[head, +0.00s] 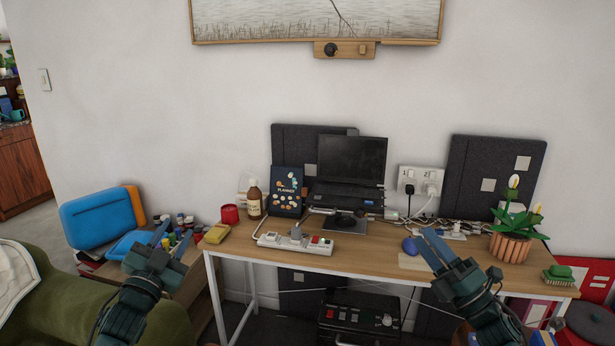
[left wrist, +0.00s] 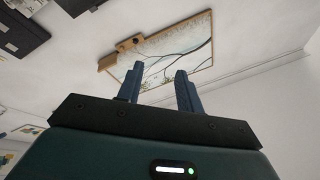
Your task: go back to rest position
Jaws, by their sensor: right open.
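My left gripper (head: 175,232) is raised at the lower left of the head view, in front of the low side table. In the left wrist view (left wrist: 160,70) its two blue fingers stand apart with nothing between them. That view faces the wall and the framed picture. My right gripper (head: 428,238) is at the right of the head view, in front of the desk's front part. It is open, and I see nothing held in it. It overlaps part of the desk in the picture.
The wooden desk (head: 385,258) carries a power strip (head: 294,243), laptop (head: 350,162), brown bottle (head: 254,202), red cup (head: 229,214), blue round object (head: 410,246), potted plant (head: 512,240) and green brush (head: 557,274). A green sofa (head: 60,310) is at left.

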